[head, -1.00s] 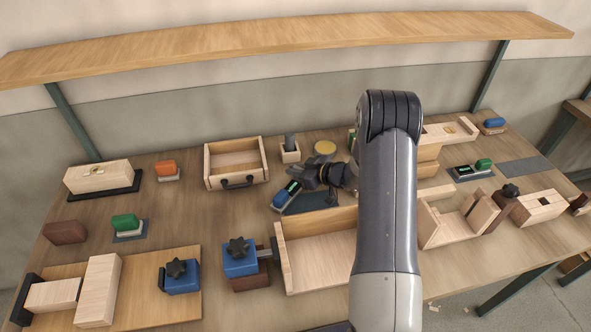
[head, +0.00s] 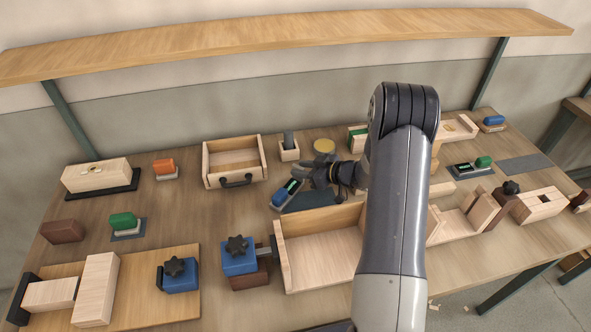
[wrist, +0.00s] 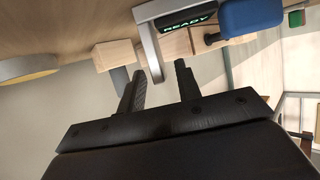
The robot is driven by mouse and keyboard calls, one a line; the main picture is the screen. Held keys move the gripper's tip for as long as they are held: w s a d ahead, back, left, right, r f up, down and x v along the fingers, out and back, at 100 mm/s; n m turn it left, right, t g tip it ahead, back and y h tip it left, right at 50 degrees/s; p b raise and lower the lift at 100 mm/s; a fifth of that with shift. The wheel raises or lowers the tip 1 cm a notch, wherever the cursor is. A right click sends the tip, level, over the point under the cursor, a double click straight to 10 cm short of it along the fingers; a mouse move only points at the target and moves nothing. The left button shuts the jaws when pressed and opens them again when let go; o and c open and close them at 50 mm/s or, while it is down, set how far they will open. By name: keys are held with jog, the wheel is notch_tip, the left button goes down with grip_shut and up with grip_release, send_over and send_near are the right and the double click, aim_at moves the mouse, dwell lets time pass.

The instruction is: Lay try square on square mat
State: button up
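My gripper (wrist: 160,85) is open in the wrist view, with a gap between its two dark fingers. A grey L-shaped metal piece (wrist: 148,50), which looks like the try square, has one leg ending between or just beyond the fingertips; I see no finger pressed on it. In the head view my gripper (head: 318,176) is over the middle of the bench and hides that piece. A dark blue-grey mat (head: 318,198) lies just below it. Another bare dark mat (head: 525,168) lies at the right; I cannot tell which is the square mat.
A device with a green READY display (wrist: 188,22) is beside the metal piece; it also shows in the head view (head: 287,192). An open wooden box (head: 320,262) stands in front, a drawer (head: 235,160) behind left, and a yellow disc (head: 324,146) behind. A shelf (head: 280,42) hangs above.

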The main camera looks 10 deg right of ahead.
aim_at(298, 166)
jog(key=v, duration=0.4)
jog(key=shift+s, duration=0.1)
jog(key=p+x, duration=0.1)
jog(key=x, duration=0.6)
jog(key=shift+a, duration=0.15)
jog(key=shift+w+r, duration=0.3)
jog(key=shift+w, duration=0.05)
jog(key=shift+s+r+b, duration=0.1)
jog(key=shift+r+b, duration=0.2)
jog(key=shift+r, duration=1.9)
jog(key=shift+f, duration=0.1)
